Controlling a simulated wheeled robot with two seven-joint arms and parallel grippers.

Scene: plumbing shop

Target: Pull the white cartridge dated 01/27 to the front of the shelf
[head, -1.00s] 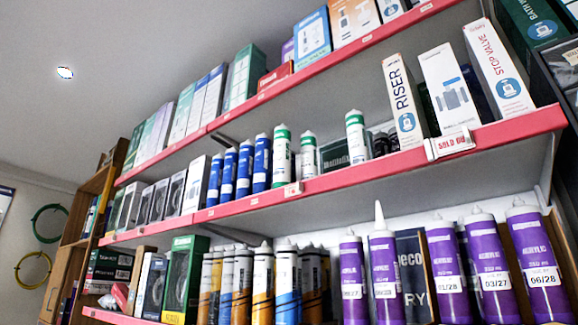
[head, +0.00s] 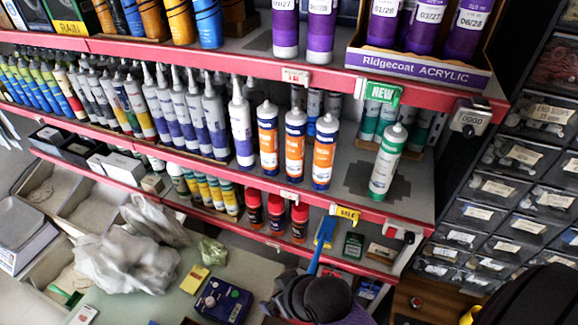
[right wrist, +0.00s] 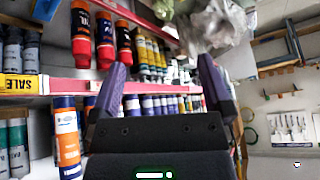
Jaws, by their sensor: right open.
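Several white cartridges with purple-blue labels and pointed nozzles stand in a row on the middle shelf (head: 410,188) in the head view; the nearest (head: 241,125) is at the right end of the row. A white and green cartridge (head: 387,162) stands alone farther right, under a NEW tag. I cannot read a date on any white cartridge. My right gripper (right wrist: 162,78) is open and empty in the right wrist view, facing the shelving, which appears upside down there. I cannot surely pick it out in the head view. My left gripper is not in view.
Three orange and white cartridges (head: 294,145) stand on the middle shelf between the white row and the green one. Purple cartridges (head: 430,25) fill a Ridgecoat box above. Red-capped bottles (head: 276,213) stand below. Drawers (head: 505,190) are on the right. Plastic bags (head: 130,245) lie lower left.

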